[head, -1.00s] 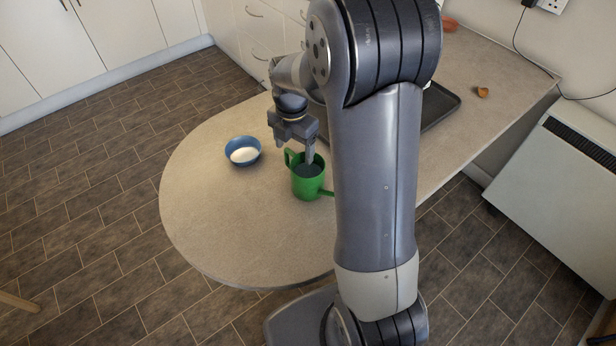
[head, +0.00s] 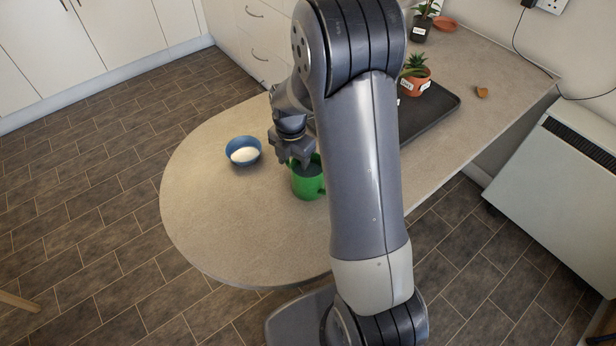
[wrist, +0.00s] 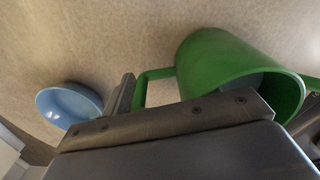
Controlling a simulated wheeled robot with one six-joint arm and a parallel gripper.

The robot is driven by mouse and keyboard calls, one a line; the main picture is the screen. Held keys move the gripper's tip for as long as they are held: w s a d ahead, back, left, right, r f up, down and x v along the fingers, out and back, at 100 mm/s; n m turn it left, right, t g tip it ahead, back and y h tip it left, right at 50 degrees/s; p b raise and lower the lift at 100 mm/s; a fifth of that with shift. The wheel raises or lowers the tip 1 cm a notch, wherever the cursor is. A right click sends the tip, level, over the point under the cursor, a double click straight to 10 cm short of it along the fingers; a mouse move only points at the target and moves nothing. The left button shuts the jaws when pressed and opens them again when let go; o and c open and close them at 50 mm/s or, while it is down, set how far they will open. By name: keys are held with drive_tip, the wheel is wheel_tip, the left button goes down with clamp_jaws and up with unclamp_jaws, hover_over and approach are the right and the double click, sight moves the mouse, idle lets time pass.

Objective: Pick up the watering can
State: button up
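The green watering can (head: 308,186) stands upright on the rounded end of the worktop. My arm hides part of its right side in the head view. My gripper (head: 293,160) is over the can's rim, pointing down. In the wrist view the can (wrist: 215,62) lies in front of my gripper, with its loop handle (wrist: 153,75) on the left and part of its spout at the right edge. One finger (wrist: 120,95) is just left of the handle; the other (wrist: 305,122) shows at the right by the can's rim. The fingers are wide apart. Whether either touches the can is unclear.
A blue bowl (head: 243,151) with white contents stands left of the can; it also shows in the wrist view (wrist: 70,104). A dark tray (head: 432,112) with a potted plant (head: 415,82) lies behind my arm. The worktop's front left is clear.

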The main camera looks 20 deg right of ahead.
drive_tip(key=c, duration=1)
drive_tip(key=shift+r, duration=0.1)
